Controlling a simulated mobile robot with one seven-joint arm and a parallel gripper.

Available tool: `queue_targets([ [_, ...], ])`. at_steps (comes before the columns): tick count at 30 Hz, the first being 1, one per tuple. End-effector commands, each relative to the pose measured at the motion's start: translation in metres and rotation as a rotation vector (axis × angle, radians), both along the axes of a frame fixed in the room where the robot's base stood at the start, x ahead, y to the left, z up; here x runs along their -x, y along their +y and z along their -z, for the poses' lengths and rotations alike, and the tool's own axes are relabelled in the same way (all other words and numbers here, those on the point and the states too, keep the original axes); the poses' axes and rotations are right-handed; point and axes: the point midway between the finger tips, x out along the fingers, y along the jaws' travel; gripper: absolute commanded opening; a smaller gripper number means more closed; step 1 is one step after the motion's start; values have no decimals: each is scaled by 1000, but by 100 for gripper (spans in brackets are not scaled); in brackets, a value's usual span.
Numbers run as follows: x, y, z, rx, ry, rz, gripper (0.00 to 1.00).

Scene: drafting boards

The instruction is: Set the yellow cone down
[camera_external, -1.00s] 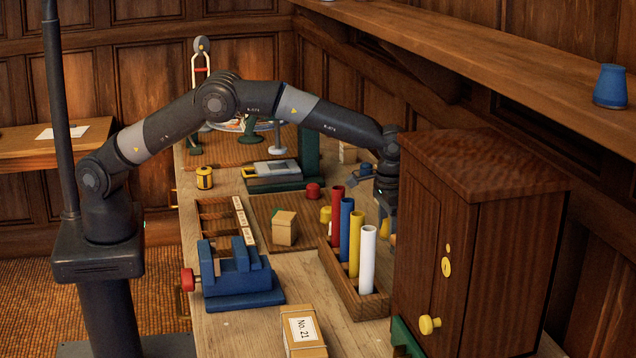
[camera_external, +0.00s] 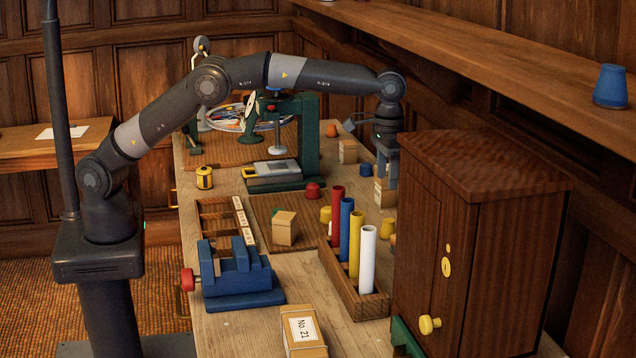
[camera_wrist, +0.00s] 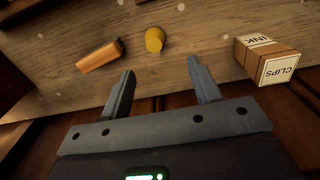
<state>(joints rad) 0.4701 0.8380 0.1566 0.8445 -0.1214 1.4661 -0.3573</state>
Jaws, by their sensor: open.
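The yellow cone (camera_wrist: 155,40) stands on the wooden bench in the wrist view, seen from above. What appears to be the same cone (camera_external: 389,229) shows in the outside view, partly hidden behind the tubes and the cabinet. My gripper (camera_wrist: 160,69) is open, with nothing between its fingers. The cone lies beyond the fingertips, apart from them. In the outside view my gripper (camera_external: 386,180) hangs above the bench behind the cabinet.
Upright coloured tubes in a wooden rack (camera_external: 373,306) and a tall dark cabinet (camera_external: 480,240) stand nearer the outside camera. Wall panelling runs close by.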

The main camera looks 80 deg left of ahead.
Motion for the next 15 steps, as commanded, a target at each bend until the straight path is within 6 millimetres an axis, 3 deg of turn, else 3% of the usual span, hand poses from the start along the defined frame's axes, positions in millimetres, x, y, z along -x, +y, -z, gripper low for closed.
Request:
queue_targets([
  [8,52,82,-43,23,8,-34,57],
  [15,128,148,-61,38,13,-45,57],
])
